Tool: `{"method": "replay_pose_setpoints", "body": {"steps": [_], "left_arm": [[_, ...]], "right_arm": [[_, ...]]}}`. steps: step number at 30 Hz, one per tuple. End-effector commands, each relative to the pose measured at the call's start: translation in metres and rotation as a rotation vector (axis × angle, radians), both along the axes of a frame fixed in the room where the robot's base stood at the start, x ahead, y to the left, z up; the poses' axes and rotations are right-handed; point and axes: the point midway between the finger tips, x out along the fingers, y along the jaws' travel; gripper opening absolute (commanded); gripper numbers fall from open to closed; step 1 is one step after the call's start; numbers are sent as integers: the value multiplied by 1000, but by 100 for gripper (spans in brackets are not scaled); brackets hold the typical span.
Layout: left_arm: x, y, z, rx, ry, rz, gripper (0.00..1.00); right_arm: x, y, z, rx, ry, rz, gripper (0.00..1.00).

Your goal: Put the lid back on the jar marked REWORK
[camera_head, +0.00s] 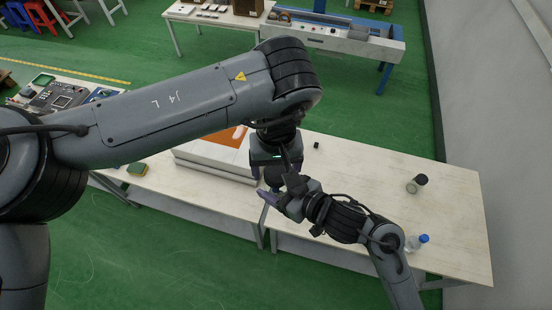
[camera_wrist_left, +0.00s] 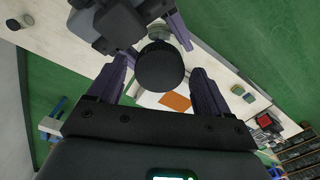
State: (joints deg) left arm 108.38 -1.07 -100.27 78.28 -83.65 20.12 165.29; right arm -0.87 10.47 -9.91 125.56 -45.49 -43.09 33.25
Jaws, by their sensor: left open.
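In the left wrist view, a round black lid (camera_wrist_left: 160,66) lies between the fingers of my left gripper (camera_wrist_left: 158,80), with a gap to each finger. This gripper is open. A pale rounded thing (camera_wrist_left: 158,33) shows just behind the lid; it may be a jar, mostly hidden. My right gripper (camera_wrist_left: 160,22) is close beside it, with a purple finger at its edge; what it grips is unclear. In the head view my left gripper (camera_head: 277,180) points down and meets my right gripper (camera_head: 270,197) over the bench front. No REWORK marking is readable.
A clear jar with a black lid (camera_head: 417,183) and a blue-capped bottle (camera_head: 417,243) stand on the right of the pale bench (camera_head: 370,165). A small black object (camera_head: 316,145) and a white box with an orange top (camera_head: 210,155) lie behind the grippers. A sponge (camera_head: 137,169) lies left.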

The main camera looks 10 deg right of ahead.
Motion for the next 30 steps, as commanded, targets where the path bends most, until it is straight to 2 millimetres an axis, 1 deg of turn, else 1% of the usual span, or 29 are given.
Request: {"method": "replay_pose_setpoints", "body": {"steps": [4, 11, 12, 14, 21, 23, 26, 30], "left_arm": [[0, 0, -4, 0, 0, 0, 79], [0, 0, -4, 0, 0, 0, 79], [0, 0, -4, 0, 0, 0, 76], [0, 0, -4, 0, 0, 0, 67], [0, 0, -4, 0, 0, 1, 30], [0, 0, -4, 0, 0, 1, 21], [0, 0, -4, 0, 0, -25, 21], [0, 0, -4, 1, 1, -180, 21]], "right_arm": [[0, 0, 1, 1, -2, 0, 0], [0, 0, 1, 1, -2, 0, 0], [0, 0, 1, 1, -2, 0, 0], [0, 0, 1, 1, -2, 0, 0], [0, 0, 1, 1, -2, 0, 0], [0, 0, 1, 1, -2, 0, 0], [0, 0, 1, 1, -2, 0, 0], [0, 0, 1, 1, -2, -1, 0]]}}
